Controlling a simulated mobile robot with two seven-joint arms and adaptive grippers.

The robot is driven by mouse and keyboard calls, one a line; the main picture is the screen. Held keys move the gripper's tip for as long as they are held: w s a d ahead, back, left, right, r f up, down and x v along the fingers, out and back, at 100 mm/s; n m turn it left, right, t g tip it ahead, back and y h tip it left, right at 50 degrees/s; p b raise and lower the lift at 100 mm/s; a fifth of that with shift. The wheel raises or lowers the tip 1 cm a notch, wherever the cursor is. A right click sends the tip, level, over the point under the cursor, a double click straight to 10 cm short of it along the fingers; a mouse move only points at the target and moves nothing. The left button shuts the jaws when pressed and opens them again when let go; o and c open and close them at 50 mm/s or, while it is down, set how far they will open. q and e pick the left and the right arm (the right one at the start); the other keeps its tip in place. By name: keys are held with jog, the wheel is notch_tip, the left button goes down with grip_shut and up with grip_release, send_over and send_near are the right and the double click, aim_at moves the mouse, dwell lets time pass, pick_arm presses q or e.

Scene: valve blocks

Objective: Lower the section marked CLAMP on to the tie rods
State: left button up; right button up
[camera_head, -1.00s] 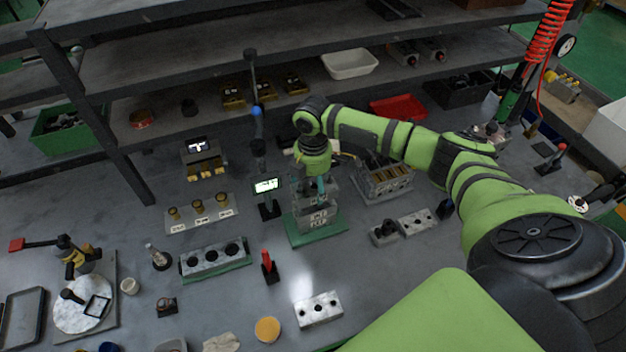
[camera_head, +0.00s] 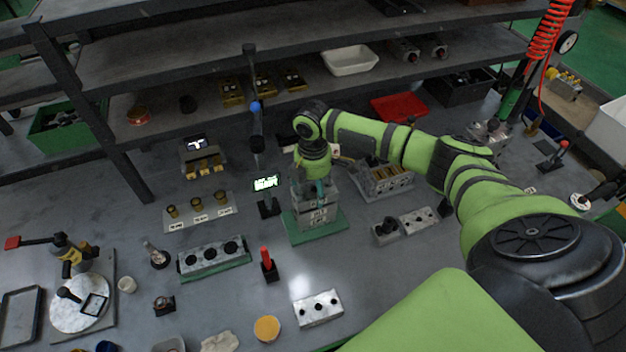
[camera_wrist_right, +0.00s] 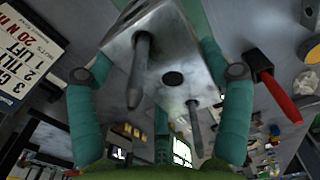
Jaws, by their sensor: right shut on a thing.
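My right gripper (camera_head: 317,186) points down at the stack of grey metal sections (camera_head: 317,212) on a green mat (camera_head: 291,232) near the middle of the bench. In the right wrist view its teal fingers (camera_wrist_right: 168,72) are shut on the sides of a pale metal section (camera_wrist_right: 186,58). Tie rods (camera_wrist_right: 138,75) stick out through this section towards the camera, and there is a dark round hole in its face. Labels on the stack's front are too small to read, so I cannot tell which is CLAMP or whether the held section is fully seated. My left gripper is out of view.
A small screen on a stand (camera_head: 266,184) is close to the stack's left. A metal fixture with bores (camera_head: 387,180) stands behind right, and small blocks (camera_head: 418,221) lie to the right. A red-handled lever (camera_head: 266,262) stands in front left.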

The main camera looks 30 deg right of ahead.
aim_at(313, 186)
jog(key=shift+f, duration=0.5)
jog(key=o, duration=1.5)
notch_tip(313, 186, up, 12)
jog(key=shift+r, duration=0.1)
